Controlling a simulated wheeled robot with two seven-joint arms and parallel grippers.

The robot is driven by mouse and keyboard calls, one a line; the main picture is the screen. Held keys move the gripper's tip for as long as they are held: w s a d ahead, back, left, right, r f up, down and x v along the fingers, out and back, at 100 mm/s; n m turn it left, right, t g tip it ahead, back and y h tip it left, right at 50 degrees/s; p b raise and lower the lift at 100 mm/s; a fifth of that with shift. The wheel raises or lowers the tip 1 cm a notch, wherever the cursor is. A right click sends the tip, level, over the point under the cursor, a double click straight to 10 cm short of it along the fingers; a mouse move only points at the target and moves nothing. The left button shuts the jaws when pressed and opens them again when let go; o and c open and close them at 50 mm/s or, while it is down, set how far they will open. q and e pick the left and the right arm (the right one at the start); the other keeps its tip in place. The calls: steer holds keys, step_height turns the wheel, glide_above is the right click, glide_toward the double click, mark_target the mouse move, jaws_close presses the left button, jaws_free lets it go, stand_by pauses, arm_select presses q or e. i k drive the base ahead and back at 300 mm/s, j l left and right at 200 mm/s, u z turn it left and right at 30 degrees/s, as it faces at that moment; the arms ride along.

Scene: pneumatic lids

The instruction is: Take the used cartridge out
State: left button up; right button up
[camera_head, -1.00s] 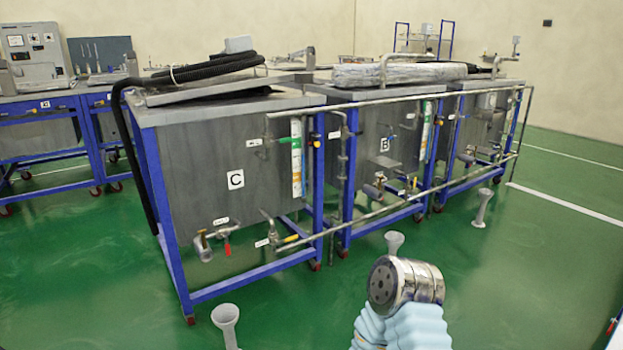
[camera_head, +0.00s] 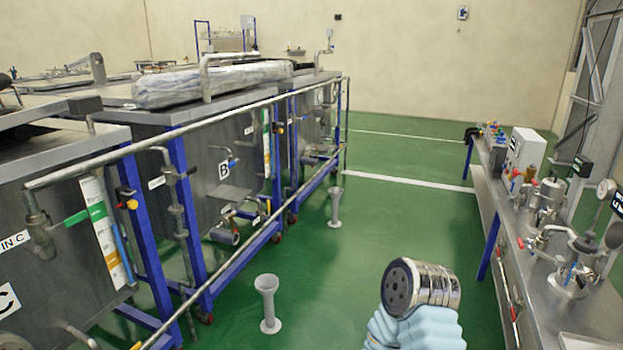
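I cannot make out a used cartridge in this view. On the steel bench (camera_head: 497,212) at the right stand small steel vessels: an upright one (camera_head: 545,207) with pipes and fittings, and a nearer one (camera_head: 578,262) with a pressure gauge (camera_head: 606,190) above it. I cannot tell what is inside them. A silver, round-ended part with a pale blue sleeve, part of my own arm, shows at the bottom centre right. Neither gripper's fingers are in view.
Grey floor funnels (camera_head: 268,303) and (camera_head: 335,207) stand in the aisle. A control box (camera_head: 524,152) is on the bench. Green floor (camera_head: 400,225) between is open.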

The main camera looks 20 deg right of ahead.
mark_target(587, 247)
steer(key=i+z, duration=0.7)
steer(key=i, duration=0.15)
steer(key=i+j+z, duration=0.2)
steer(key=i+z, duration=0.3)
steer(key=z, duration=0.25)
steer(key=i+j+z, duration=0.1)
steer(key=z, duration=0.3)
steer(key=i+j+z, duration=0.1)
steer(key=z, duration=0.35)
steer(key=i+j+z, duration=0.1)
steer(key=z, duration=0.3)
steer(key=j+z, duration=0.4)
steer(key=i+l, duration=0.05)
steer(key=l, duration=0.05)
